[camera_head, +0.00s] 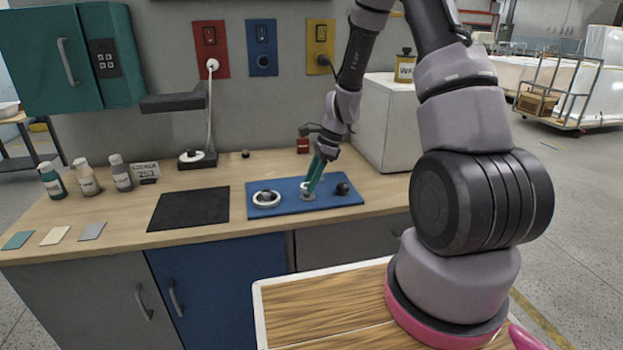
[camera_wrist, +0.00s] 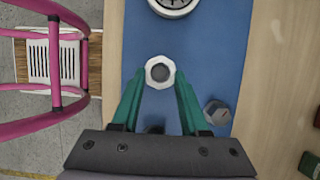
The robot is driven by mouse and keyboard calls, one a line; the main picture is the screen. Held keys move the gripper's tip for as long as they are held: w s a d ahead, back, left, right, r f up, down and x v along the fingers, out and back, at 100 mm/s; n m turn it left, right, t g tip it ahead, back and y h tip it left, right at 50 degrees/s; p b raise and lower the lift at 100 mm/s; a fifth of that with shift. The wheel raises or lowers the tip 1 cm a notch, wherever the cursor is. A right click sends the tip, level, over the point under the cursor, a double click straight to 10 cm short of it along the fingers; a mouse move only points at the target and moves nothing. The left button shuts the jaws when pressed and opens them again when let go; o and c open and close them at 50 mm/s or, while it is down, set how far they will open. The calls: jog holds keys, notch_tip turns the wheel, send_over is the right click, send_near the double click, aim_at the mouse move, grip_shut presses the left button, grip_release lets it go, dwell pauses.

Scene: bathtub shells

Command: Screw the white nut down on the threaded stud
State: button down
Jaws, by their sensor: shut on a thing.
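The white nut (camera_wrist: 160,71) is a hexagonal ring seen from above in the wrist view. A dark grey round end, which looks like the threaded stud (camera_wrist: 159,72), shows in its hole. My gripper (camera_wrist: 160,79) has its two green fingers on either side of the nut, shut on it. In the head view my gripper (camera_head: 309,190) points down, slightly tilted, at the blue mat (camera_head: 290,208). The nut is a small pale shape at the fingertips there. How far down the stud it sits cannot be told.
A white-rimmed round part (camera_head: 266,199) lies left on the mat. A dark knob-like part (camera_head: 342,189) stands right of my gripper. A black mat (camera_head: 188,209), bottles (camera_head: 88,180) and coloured cards (camera_head: 54,236) lie further left. A white box (camera_head: 385,125) stands behind right.

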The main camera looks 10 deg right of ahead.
jog(key=shift+f, duration=0.85)
jog(key=shift+c, duration=1.7)
grip_release()
jog(key=v, duration=1)
jog(key=shift+d+r, duration=0.25)
jog(key=shift+r, duration=0.05)
jog(key=shift+f, duration=0.1)
